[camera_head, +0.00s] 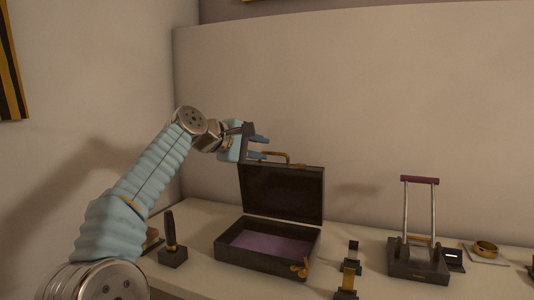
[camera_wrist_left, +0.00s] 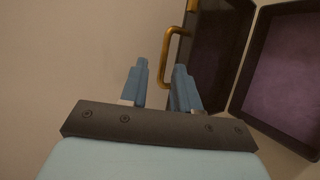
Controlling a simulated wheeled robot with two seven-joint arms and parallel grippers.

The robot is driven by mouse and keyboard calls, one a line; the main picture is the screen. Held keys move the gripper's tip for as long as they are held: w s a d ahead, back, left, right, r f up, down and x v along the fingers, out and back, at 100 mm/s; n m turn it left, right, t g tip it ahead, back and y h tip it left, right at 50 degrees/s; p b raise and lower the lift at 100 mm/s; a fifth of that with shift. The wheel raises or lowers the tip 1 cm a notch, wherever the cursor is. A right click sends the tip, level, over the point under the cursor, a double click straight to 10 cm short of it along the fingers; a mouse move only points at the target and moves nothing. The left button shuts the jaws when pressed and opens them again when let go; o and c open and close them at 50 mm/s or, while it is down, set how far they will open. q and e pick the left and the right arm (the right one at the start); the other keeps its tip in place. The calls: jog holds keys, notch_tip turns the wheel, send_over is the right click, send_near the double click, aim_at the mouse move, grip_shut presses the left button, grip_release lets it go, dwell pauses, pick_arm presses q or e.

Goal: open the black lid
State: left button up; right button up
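The black lid (camera_head: 282,190) of a dark case stands upright, open, at the back of its base (camera_head: 268,261). The base has a purple lining and a brass latch (camera_head: 300,268) at its front right corner. A brass handle (camera_head: 270,155) sits on the lid's top edge. My left gripper (camera_head: 265,147) is open beside the handle, at the lid's upper left. In the left wrist view the lid (camera_wrist_left: 215,60) and handle (camera_wrist_left: 172,50) are right of and beyond the open fingers, with nothing seen between them. My right gripper is not in view.
A dark upright object on a block (camera_head: 172,242) stands left of the case. To the right are small black-and-brass pieces (camera_head: 348,279), a device with a tall handle (camera_head: 419,258) and a brass ring (camera_head: 485,247). A wall rises behind the table.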

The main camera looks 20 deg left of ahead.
pick_arm(q)
jog(key=v, duration=1)
jog(key=shift+b, duration=0.4)
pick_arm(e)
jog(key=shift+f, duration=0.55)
pick_arm(q)
jog(key=shift+r, duration=0.1)
jog(key=shift+c, duration=0.3)
